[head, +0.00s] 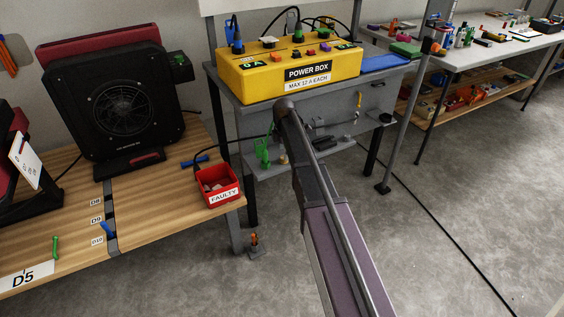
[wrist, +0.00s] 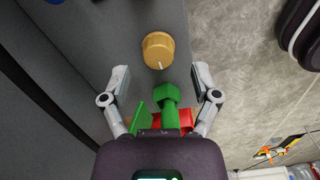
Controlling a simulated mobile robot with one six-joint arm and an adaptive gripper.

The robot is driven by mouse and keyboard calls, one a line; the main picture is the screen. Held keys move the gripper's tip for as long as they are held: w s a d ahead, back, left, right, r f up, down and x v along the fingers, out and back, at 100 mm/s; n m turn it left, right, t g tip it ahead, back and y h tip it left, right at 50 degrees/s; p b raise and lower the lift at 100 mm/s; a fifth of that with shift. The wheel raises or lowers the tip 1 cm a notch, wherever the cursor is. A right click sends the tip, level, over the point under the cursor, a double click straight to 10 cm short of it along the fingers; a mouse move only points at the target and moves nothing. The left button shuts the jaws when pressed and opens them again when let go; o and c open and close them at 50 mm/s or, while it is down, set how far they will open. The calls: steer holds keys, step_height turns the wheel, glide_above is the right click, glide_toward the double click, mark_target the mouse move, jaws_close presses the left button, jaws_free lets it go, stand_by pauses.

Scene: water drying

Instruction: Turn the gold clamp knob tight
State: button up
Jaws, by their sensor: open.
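The gold knob (wrist: 157,48) shows in the wrist view on a grey surface, with a pale mark on its near side. My gripper (wrist: 162,78) has its two fingers spread wide with nothing held between them. The knob lies just past the fingertips, roughly centred between them, and no finger appears to touch it. In the head view my arm hides the gripper. A small tan piece (head: 283,158) shows there beside my arm; I cannot tell whether it is the knob.
A green hex-headed piece (wrist: 166,98) and a red piece (wrist: 180,119) show between my fingers, nearer the wrist. The yellow power box (head: 290,73) stands above on the grey stand. A red bin (head: 216,187) sits at the wooden bench's corner. Open floor lies right.

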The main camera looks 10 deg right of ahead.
steer(key=shift+f+b, duration=1)
steer(key=shift+f, duration=0.35)
jaws_close()
steer(key=shift+a, duration=0.35)
steer(key=shift+s+d, duration=0.1)
steer(key=shift+d, duration=0.25)
